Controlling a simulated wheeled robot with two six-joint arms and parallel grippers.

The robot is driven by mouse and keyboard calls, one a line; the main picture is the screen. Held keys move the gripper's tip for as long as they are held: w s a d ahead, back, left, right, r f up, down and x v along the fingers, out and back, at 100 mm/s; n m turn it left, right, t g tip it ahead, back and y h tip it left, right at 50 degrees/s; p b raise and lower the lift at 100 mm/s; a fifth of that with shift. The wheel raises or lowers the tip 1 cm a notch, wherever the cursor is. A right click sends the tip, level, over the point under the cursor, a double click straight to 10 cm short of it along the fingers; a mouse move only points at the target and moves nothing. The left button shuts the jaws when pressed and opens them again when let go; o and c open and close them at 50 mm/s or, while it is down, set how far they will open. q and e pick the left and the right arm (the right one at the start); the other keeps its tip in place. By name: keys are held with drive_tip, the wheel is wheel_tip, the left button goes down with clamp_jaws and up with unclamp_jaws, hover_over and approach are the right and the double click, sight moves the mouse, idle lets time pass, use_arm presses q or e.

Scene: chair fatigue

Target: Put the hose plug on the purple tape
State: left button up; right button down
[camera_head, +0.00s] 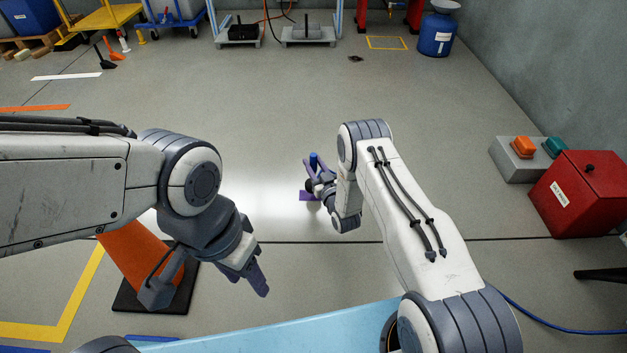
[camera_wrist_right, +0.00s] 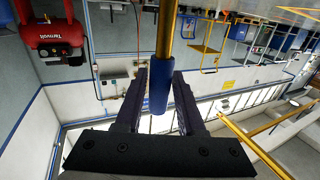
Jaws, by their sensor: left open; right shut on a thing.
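The hose plug shows as a blue cylinder (camera_wrist_right: 160,88) with a brass-coloured rod (camera_wrist_right: 166,28) in the right wrist view. My right gripper (camera_wrist_right: 160,100) has its two dark fingers shut on the blue part. In the head view the plug's blue top (camera_head: 313,157) stands up between the fingers of my right gripper (camera_head: 316,172). The purple tape (camera_head: 309,196) is on the grey floor just below this gripper in the picture, partly covered by it. Whether the plug touches the tape is hidden. My left gripper (camera_head: 260,281) is open and empty, near the orange cone.
An orange cone (camera_head: 138,258) with a black base is at lower left. A light blue surface (camera_head: 270,328) lies at the front. A red box (camera_head: 585,195) and a grey button box (camera_head: 518,162) are at right. The floor around the tape is clear.

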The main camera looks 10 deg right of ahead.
drive_tip(key=shift+w+a+f+b, duration=0.1)
drive_tip(key=shift+w+f+b, duration=0.05)
drive_tip(key=shift+f+b, duration=1.75)
drive_tip(key=shift+f, duration=0.1)
drive_tip(key=shift+f, duration=0.2)
drive_tip(key=c, duration=0.5)
unclamp_jaws()
drive_tip(key=shift+r, duration=0.25)
drive_tip(key=shift+s+d+f+p, duration=0.1)
drive_tip(key=shift+s+d+p, duration=0.3)
drive_tip(key=shift+s+p, duration=1.2)
drive_tip(key=shift+s+d+r+p, duration=0.1)
drive_tip(key=shift+s+d+p, duration=0.5)
drive_tip(key=shift+s, duration=1.8)
drive_tip(key=shift+s+d+f+p, duration=0.1)
drive_tip(key=shift+s+d+p, duration=0.05)
drive_tip(key=shift+s+p, duration=1.55)
